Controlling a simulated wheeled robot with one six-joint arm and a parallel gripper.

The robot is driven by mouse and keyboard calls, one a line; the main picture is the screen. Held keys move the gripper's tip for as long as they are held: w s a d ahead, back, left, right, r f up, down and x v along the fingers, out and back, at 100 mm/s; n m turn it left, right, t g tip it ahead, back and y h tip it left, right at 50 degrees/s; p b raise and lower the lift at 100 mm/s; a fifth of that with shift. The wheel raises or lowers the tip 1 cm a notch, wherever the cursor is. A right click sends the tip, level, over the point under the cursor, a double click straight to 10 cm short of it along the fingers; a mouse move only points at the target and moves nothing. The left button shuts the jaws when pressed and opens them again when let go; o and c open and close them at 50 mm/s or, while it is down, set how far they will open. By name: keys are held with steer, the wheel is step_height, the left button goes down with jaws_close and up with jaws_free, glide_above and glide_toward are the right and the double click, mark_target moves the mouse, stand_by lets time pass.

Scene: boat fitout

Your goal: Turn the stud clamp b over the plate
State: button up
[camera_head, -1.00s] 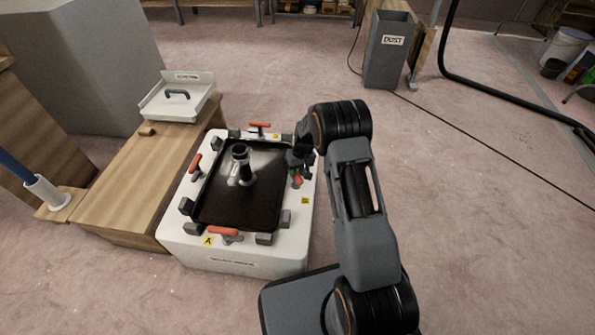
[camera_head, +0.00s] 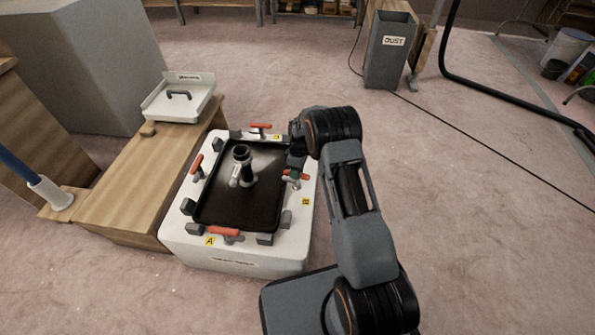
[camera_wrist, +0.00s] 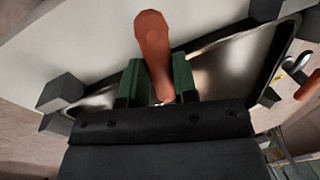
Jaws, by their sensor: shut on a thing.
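Stud clamp b, with a red handle (camera_head: 297,176), stands on the right rim of the white box by the yellow B label (camera_head: 306,201). The dark plate (camera_head: 225,208) lies on top of the box. My gripper (camera_head: 295,166) is at clamp b, partly hidden by my wrist. In the wrist view, its green fingers (camera_wrist: 157,85) are shut on the red handle (camera_wrist: 152,45), which sticks out between them. In the head view the handle lies crosswise to the plate's right edge, its left end near that edge. Whether it touches the plate is hidden.
Other red-handled clamps stand at the box's left (camera_head: 197,166), back (camera_head: 260,126) and front (camera_head: 224,231). Grey blocks surround the plate. A dark-topped upright fitting (camera_head: 242,165) stands on the plate. A white tray (camera_head: 180,111) sits on the wooden bench.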

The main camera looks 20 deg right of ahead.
steer(key=shift+a+n, duration=0.2)
steer(key=shift+n, duration=0.7)
steer(key=shift+s, duration=0.1)
steer(key=o, duration=0.9)
steer(key=shift+d+r, duration=0.15)
steer(key=shift+r, duration=0.05)
steer(key=w+r+p, duration=0.1)
steer(key=r, duration=0.3)
steer(key=r+p, duration=0.2)
steer(key=r, duration=0.2)
steer(key=w+d+r+p, duration=0.1)
steer(key=r+p, duration=0.1)
steer(key=r, duration=0.3)
steer(key=shift+w, duration=0.3)
